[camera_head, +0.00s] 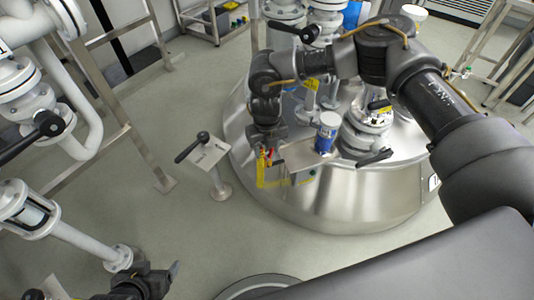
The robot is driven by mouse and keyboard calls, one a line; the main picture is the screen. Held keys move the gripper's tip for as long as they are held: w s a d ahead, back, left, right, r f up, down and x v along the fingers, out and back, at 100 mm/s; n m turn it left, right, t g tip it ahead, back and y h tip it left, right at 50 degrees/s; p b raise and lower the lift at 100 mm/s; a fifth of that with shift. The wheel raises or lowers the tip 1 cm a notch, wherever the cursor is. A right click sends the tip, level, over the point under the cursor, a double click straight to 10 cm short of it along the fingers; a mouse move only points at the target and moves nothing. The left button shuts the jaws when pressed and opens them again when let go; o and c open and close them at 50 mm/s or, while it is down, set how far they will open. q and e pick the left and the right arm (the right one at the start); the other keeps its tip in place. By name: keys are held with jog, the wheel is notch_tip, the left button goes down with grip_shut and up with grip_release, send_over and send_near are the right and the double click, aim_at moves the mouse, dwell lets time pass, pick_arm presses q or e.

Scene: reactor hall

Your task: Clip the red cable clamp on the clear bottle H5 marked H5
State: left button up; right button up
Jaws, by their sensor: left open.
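My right gripper (267,154) points down at the left edge of the steel vessel top, beside a small shelf. Small red parts (269,157) show at its fingertips; they may be the red cable clamp, but they are too small to tell whether the jaws are closed on them. A blue container with a white lid (327,132) stands upright just right of the gripper. I cannot make out a clear bottle or an H5 mark. My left gripper (172,274) is low at the bottom left, open, over the floor and far from the vessel.
The round steel vessel (340,195) fills the middle, with valves and pipes on top. A yellow bracket (262,176) hangs at the shelf's left end. A black-handled post (208,155) stands left of the vessel. White pipework (85,245) is near my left arm. Floor between is clear.

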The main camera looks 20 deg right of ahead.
jog(key=shift+c, duration=1)
jog(key=shift+r+p, duration=1.85)
jog(key=shift+r, duration=0.4)
